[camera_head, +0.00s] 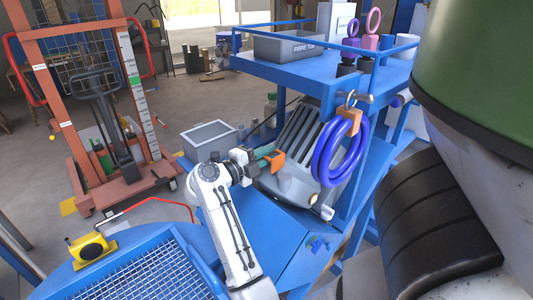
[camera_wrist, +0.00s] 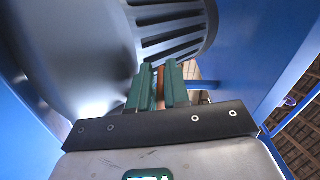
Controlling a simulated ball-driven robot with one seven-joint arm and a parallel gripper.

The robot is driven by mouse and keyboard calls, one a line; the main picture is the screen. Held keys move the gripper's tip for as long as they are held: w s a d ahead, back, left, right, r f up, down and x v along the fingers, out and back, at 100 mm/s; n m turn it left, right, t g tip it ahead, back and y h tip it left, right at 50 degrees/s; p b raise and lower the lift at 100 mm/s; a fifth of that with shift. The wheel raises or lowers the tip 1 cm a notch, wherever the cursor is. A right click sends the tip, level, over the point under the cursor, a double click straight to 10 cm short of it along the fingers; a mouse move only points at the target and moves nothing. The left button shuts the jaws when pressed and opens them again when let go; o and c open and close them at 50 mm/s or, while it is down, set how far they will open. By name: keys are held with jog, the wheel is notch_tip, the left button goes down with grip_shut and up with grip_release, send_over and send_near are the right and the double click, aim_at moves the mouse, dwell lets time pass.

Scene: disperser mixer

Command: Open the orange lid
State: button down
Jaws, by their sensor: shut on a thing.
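The orange lid (camera_head: 273,164) is a small orange piece at the side of the grey ribbed motor housing (camera_head: 290,178). In the wrist view only a narrow strip of the orange lid (camera_wrist: 161,82) shows, between the two green fingers. My gripper (camera_head: 265,152) reaches the lid from the left in the head view. In the wrist view my gripper (camera_wrist: 159,84) is shut on the orange lid, close beside the grey housing (camera_wrist: 75,50). The fingers hide much of the lid, and I cannot tell how far it is open.
Blue hoses (camera_head: 340,150) hang right of the motor. A blue shelf (camera_head: 300,76) with a grey bin (camera_head: 288,47) stands above and behind it. A grey box (camera_head: 209,137) is left of my gripper. Blue panels (camera_wrist: 275,60) flank it closely in the wrist view.

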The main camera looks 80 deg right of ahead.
jog(key=shift+w+r, duration=0.2)
jog(key=shift+r, duration=0.1)
jog(key=c, duration=1.2)
grip_release()
jog(key=shift+s+f, duration=0.1)
jog(key=shift+f, duration=0.1)
jog(key=shift+s+f, duration=0.2)
